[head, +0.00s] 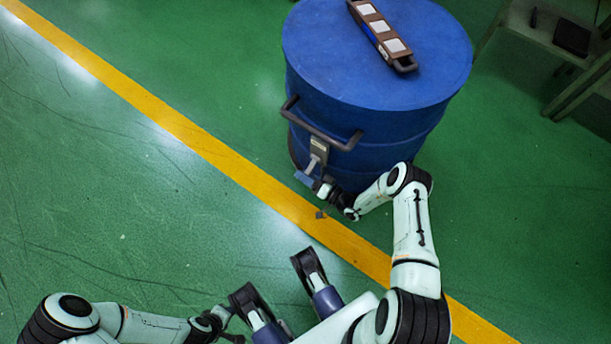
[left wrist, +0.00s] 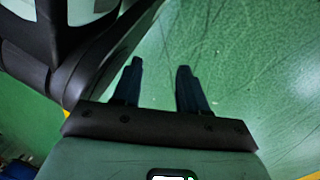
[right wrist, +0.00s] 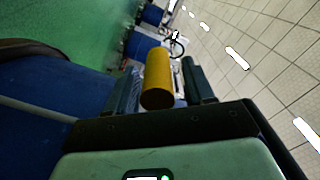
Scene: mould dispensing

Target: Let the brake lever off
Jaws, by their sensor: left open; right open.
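A blue drum (head: 300,95) with a dark bar handle (head: 322,128) stands on the floor. A grey bracket (head: 318,150) sits on its near side, below the handle. My right gripper (head: 310,181) is low beside the drum, just below this bracket. In the right wrist view, a yellow cylindrical grip (right wrist: 158,75), which looks like the brake lever's end, lies between the open fingers of my right gripper (right wrist: 160,85). The lever's root is hidden. My left gripper (left wrist: 160,85) is open and empty over green floor.
A brown and blue device (head: 383,35) with pale panels lies on the drum's top. A grey-green shelf or table (head: 545,35) stands at the upper right. A yellow line (head: 190,130) crosses the floor. The floor left of the drum is clear.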

